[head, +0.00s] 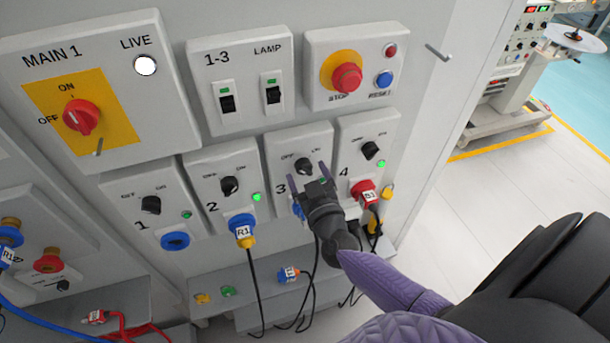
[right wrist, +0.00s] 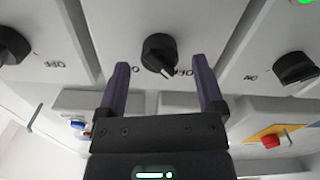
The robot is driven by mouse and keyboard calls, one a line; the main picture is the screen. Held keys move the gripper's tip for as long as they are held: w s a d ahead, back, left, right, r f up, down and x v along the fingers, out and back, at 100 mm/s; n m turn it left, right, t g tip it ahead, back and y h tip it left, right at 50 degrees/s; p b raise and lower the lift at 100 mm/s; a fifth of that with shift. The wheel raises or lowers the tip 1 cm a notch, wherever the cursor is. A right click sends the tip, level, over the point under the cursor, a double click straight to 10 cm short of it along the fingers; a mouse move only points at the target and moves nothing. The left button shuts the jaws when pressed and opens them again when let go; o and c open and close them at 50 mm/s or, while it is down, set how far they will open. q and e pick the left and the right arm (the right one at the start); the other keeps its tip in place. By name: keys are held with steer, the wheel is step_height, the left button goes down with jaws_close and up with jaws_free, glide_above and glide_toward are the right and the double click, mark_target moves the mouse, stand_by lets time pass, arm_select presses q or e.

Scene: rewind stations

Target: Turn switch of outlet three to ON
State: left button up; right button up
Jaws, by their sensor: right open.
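The switch of outlet three (head: 304,165) is a black rotary knob on the panel marked 3. It also shows in the right wrist view (right wrist: 158,50), where its white mark points down and slightly right, towards the partly hidden label that looks like OFF. My right gripper (head: 303,177) is open and empty, its purple fingers on either side of the knob. In the right wrist view the gripper (right wrist: 160,64) has its fingertips spread wider than the knob, with gaps on both sides. Outlet three's blue socket (head: 297,211) is mostly hidden by the gripper. My left gripper is out of view.
Outlet two's switch (head: 229,185) and outlet four's switch (head: 370,150) flank it. A red plug (head: 363,190) sits in outlet four, close to my right gripper. A blue plug (head: 241,229) sits in outlet two. The red stop button (head: 346,78) is above. Loose cables hang below.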

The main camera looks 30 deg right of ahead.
steer(key=shift+w+d, duration=0.1)
steer(key=shift+w, duration=0.1)
jaws_close()
stand_by(0.3)
steer(key=shift+m, duration=0.4)
steer(key=m, duration=0.7)
steer(key=shift+s+m, duration=0.1)
steer(key=shift+m, duration=0.2)
steer(key=m, duration=0.4)
steer(key=shift+f, duration=0.1)
steer(key=m+b, duration=0.1)
steer(key=m, duration=0.4)
steer(key=shift+d, duration=0.1)
steer(key=shift+m, duration=0.4)
